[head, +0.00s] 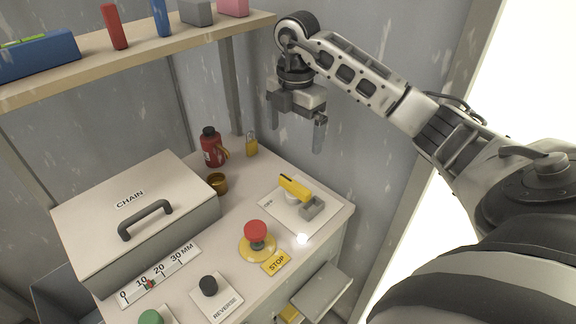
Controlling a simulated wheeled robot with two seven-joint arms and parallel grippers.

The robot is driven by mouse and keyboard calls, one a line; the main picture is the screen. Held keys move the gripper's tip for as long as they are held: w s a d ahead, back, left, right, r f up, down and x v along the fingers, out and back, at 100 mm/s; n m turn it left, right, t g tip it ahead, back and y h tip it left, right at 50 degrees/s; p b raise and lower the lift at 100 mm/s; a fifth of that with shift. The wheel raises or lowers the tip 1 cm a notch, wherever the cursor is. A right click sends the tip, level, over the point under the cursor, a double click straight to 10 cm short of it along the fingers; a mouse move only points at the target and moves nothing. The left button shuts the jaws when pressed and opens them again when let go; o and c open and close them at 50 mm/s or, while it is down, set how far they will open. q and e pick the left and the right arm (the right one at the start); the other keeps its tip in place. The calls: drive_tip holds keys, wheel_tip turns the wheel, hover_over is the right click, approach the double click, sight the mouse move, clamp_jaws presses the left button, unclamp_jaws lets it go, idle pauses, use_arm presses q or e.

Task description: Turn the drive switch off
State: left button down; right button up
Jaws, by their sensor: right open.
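The drive switch (294,187) has a yellow handle on a white plate at the right rear of the cabinet top. The handle lies slantwise, from upper left to lower right. The word OFF is printed on the plate (270,206), to the left of the handle. A grey block (312,208) sits at the handle's lower right end. No other word on the plate is readable. My right gripper (297,138) is open and empty, pointing down, above and behind the switch, apart from it. My left gripper is not in view.
A red STOP button (256,232) stands in front of the switch, with a black REVERSE knob (208,286) farther forward. A red bottle (212,148), a yellow padlock (252,145) and a brass cup (217,183) stand behind. A CHAIN lid (128,215) is left; a shelf (140,55) overhangs.

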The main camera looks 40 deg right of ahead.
sight(294, 183)
use_arm(q)
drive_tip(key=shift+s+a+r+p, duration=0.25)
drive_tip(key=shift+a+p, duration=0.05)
drive_tip(key=shift+p, duration=0.6)
use_arm(e)
wheel_tip(294, 183, down, 16)
drive_tip(key=shift+d+r, duration=0.1)
drive_tip(key=shift+r, duration=0.05)
drive_tip(key=c, duration=0.8)
